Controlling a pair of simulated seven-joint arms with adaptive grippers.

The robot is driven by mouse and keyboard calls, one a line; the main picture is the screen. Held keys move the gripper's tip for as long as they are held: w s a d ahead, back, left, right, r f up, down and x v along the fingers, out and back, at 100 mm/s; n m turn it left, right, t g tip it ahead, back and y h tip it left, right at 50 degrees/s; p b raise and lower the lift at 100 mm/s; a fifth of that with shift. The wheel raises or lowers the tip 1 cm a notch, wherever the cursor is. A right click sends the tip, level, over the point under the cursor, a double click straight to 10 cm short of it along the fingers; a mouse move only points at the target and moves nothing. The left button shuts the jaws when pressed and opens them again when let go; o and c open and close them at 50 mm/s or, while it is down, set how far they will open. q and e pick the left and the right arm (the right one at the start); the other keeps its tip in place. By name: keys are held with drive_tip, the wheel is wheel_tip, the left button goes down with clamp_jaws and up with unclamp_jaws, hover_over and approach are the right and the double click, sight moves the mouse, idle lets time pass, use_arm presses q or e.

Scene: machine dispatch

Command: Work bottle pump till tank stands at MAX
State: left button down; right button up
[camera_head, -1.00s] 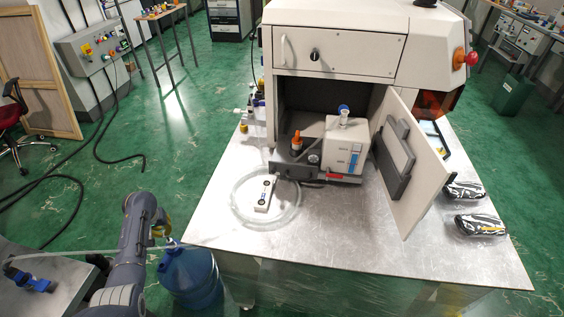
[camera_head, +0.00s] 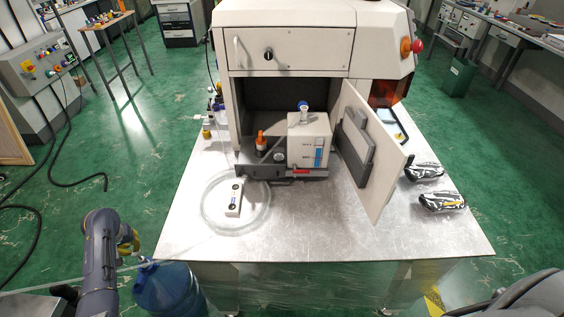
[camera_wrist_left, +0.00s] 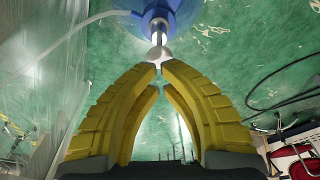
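The blue bottle (camera_head: 170,291) stands on the floor in front of the table's left front corner. Its pump (camera_wrist_left: 158,45), a pale shaft with a round knob, rises from the bottle top in the left wrist view. My left gripper (camera_wrist_left: 160,67) has its yellow fingers brought together at the tips, right at the knob; whether they touch it I cannot tell. In the head view this gripper (camera_head: 131,240) is beside the bottle top. The white tank (camera_head: 308,140) sits in the open machine with a blue level strip (camera_head: 319,152); its markings are too small to read. My right gripper is out of view.
A clear hose (camera_head: 60,279) runs left from the bottle top. A coiled clear tube (camera_head: 207,215) lies around a white device (camera_head: 234,198) on the table (camera_head: 330,232). The machine door (camera_head: 372,150) stands open. Two black-and-white patterned items (camera_head: 442,202) lie at right.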

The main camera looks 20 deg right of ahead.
sight(136, 254)
use_arm(q)
drive_tip(key=shift+f, duration=0.25)
drive_tip(key=shift+f, duration=3.4)
drive_tip(key=shift+r, duration=3.6)
drive_tip(key=shift+f, duration=0.1)
